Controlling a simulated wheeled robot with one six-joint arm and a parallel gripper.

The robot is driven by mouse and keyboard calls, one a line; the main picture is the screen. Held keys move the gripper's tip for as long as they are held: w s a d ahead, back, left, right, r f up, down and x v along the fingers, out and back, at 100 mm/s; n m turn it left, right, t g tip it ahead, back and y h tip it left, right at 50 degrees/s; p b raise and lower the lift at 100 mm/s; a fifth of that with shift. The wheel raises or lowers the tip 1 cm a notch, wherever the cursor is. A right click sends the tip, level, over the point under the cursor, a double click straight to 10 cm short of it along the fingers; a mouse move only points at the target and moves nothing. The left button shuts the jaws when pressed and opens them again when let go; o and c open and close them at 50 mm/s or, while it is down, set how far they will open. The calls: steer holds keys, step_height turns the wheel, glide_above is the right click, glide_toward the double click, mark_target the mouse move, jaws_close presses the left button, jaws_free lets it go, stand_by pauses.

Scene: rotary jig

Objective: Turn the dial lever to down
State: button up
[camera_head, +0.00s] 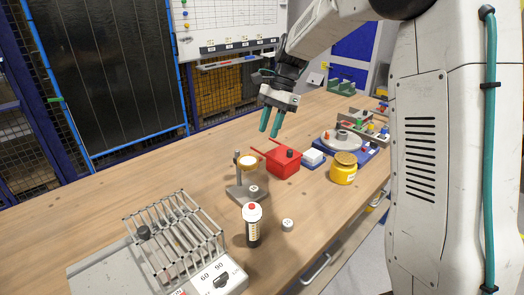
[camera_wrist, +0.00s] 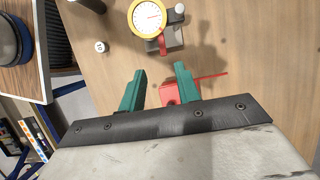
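A round dial with a yellow rim and a white face (camera_wrist: 148,16) shows at the top of the wrist view. A short red piece (camera_wrist: 162,46) sticks out at its lower edge; I cannot tell for sure whether it is the lever. In the head view the dial (camera_head: 248,161) sits on a small grey stand. A second dial-like knob, dark, sits on a box marked 60 and 90 (camera_head: 221,280) at the front. My gripper (camera_head: 269,133) has two teal fingers, apart and empty. It hangs above the table, behind the stand and over the red box's area.
A red box (camera_head: 283,162) with a thin red rod stands right of the dial stand. A yellow jar (camera_head: 344,168), a rotary disc on a blue base (camera_head: 342,138), a capped bottle (camera_head: 252,226) and a tube rack (camera_head: 172,238) are around. The table's left side is clear.

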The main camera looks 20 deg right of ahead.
steer(key=w+x, duration=0.1)
steer(key=x, duration=0.7)
steer(key=shift+s, duration=0.2)
steer(key=shift+d+f, duration=0.1)
jaws_close()
